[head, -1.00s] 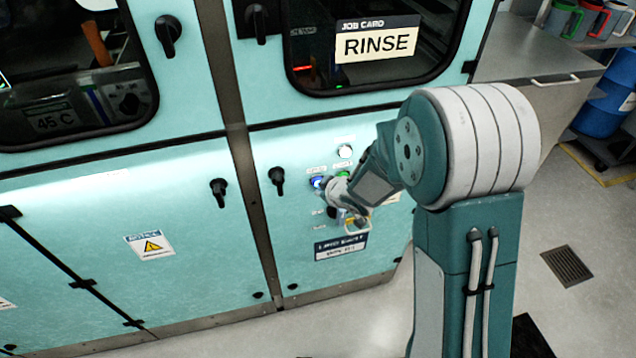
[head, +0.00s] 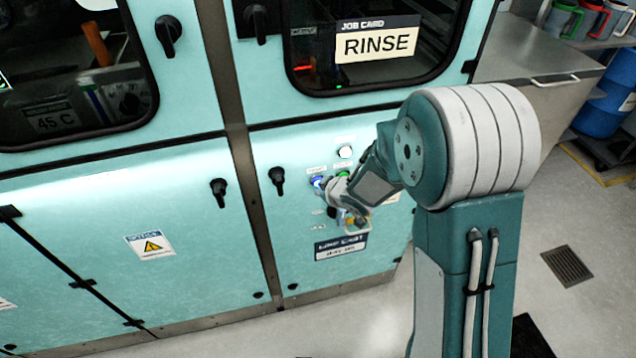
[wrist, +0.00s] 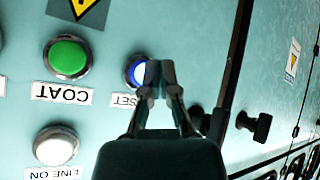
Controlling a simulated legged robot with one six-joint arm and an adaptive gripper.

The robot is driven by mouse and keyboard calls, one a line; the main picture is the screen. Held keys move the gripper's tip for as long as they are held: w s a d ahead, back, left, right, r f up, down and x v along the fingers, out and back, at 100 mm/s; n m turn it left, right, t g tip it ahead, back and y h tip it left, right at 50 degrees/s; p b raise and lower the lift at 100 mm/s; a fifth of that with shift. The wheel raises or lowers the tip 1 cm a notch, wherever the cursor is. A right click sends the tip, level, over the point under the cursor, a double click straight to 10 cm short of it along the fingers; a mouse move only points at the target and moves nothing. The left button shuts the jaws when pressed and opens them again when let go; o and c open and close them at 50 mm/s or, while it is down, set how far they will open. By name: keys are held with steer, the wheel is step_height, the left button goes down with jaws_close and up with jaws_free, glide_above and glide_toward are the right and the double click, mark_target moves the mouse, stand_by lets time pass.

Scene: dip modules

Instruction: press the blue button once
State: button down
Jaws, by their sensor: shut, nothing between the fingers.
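The blue button (wrist: 138,72) is lit and sits in a metal ring on the teal panel, partly hidden behind my fingertips in the wrist view. In the head view the blue button (head: 317,182) shows just left of my gripper (head: 332,187). My gripper (wrist: 160,72) is shut and empty, its tips overlapping the right side of the button in the wrist view. I cannot tell whether the tips touch it. The label by the button is partly covered and reads "SET" at its visible end.
A green button (wrist: 67,56) labelled COAT and a white button (wrist: 55,146) labelled LINE ON are beside the blue one. Black latch handles (head: 277,180) stick out from the cabinet doors. A job card (head: 378,42) reads RINSE. The floor is clear in front.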

steer(key=shift+w, duration=0.35)
steer(key=shift+w+a, duration=0.2)
steer(key=shift+w, duration=0.2)
stand_by(0.8)
steer(key=shift+s+r, duration=0.1)
steer(key=shift+s+d, duration=0.2)
steer(key=shift+s, duration=0.5)
steer(key=shift+s+d, duration=0.25)
steer(key=shift+s, duration=0.55)
steer(key=shift+s+d, duration=0.2)
steer(key=shift+s, duration=0.6)
steer(key=shift+s+d, duration=0.25)
steer(key=shift+s, duration=0.55)
